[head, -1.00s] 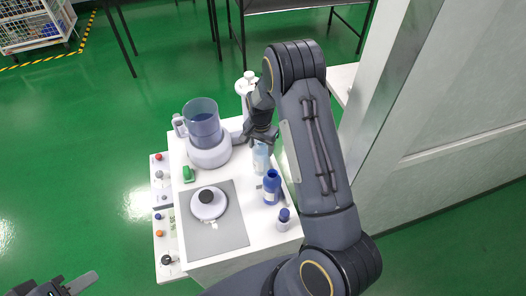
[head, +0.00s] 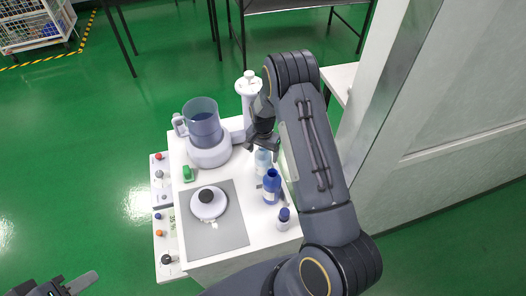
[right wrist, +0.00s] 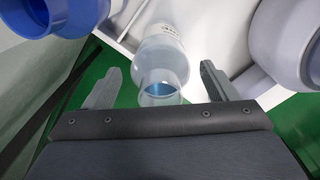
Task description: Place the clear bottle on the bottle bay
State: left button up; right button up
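The clear bottle (head: 263,160) stands on the white bench top (head: 240,172), behind a dark blue bottle (head: 271,188). My right gripper (head: 262,146) is just above and behind it. In the right wrist view, the two fingers of the right gripper (right wrist: 158,88) are wide apart. The clear bottle (right wrist: 162,58) shows between them, its neck toward the gripper, with visible room on both sides. I cannot pick out the bottle bay with certainty. My left gripper (head: 80,284) is at the lower left corner, away from the bench; its opening is unclear.
A blender-like machine with a blue-grey jar (head: 205,125) stands left of the right gripper. A grey mat (head: 230,228) carries a round white device (head: 208,203). A small blue-capped bottle (head: 283,220) stands at the right edge. A white wall panel (head: 460,110) rises at right.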

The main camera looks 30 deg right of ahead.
jog(key=shift+r, duration=0.1)
jog(key=shift+r, duration=0.2)
notch_tip(320, 180, up, 11)
jog(key=shift+r, duration=0.15)
jog(key=s+a+r+n+t+y, duration=0.1)
jog(key=s+a+r+n+y, duration=0.1)
jog(key=s+r, duration=0.5)
jog(key=s+a+r+n+t+y, duration=0.1)
jog(key=s+a+r+n+t, duration=0.15)
jog(key=s+r, duration=0.5)
jog(key=s+a+r+n+t, duration=0.1)
jog(key=s+a+r+n, duration=0.1)
jog(key=s, duration=0.5)
jog(key=s+a+r+n+t, duration=0.1)
jog(key=s+a+r+n, duration=0.1)
jog(key=s+a, duration=0.3)
jog(key=s+n, duration=0.1)
jog(key=s, duration=0.1)
jog(key=shift+s+r+y, duration=0.2)
jog(key=shift+s+y, duration=0.1)
jog(key=shift+y, duration=0.1)
jog(key=shift+n, duration=0.25)
